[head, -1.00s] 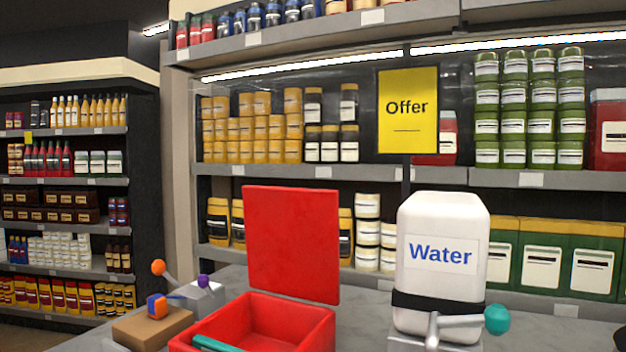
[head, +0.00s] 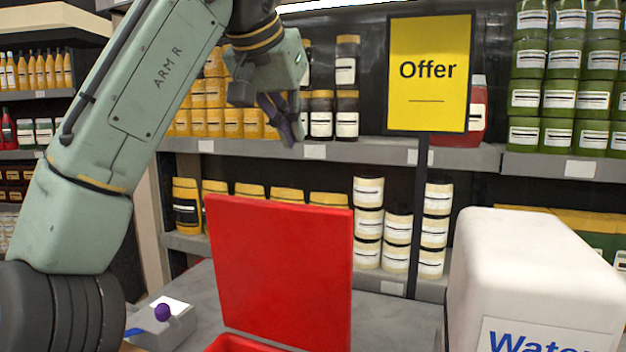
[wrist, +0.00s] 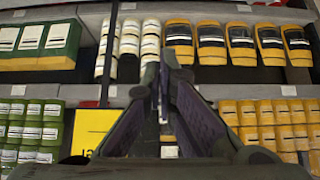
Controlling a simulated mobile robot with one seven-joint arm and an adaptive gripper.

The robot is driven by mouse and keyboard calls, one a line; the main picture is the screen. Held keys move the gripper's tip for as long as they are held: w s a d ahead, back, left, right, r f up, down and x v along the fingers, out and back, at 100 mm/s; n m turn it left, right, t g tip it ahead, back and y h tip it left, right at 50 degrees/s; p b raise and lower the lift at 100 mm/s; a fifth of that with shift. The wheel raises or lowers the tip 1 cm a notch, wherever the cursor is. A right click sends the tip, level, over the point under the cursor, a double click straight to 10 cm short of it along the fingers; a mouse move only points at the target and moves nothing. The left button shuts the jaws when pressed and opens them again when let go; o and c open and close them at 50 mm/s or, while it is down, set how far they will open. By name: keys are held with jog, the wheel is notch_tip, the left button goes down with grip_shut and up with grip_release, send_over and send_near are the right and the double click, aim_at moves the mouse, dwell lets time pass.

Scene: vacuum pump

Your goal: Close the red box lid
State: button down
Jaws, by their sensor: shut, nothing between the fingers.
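The red box (head: 238,344) is at the bottom edge of the head view, mostly cut off. Its red lid (head: 280,268) stands upright, open, at the back of the box. My gripper (head: 292,139) hangs above the lid's top edge in the picture, apart from it, with its fingers pointing down. In the wrist view my gripper's fingers (wrist: 163,78) come together at the tips with nothing between them. Neither the box nor the lid shows in the wrist view.
A white Water container (head: 530,270) stands right of the lid, close to the camera. A small grey block with a purple knob (head: 162,312) is left of the box. A yellow Offer sign (head: 430,75) and stocked shelves stand behind the grey counter (head: 210,290).

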notch_tip(320, 180, down, 9)
jog(key=d+g+p, duration=0.1)
jog(key=shift+w+f+p, duration=0.2)
jog(key=shift+p, duration=0.15)
dwell(0.4)
jog(key=shift+b, duration=0.3)
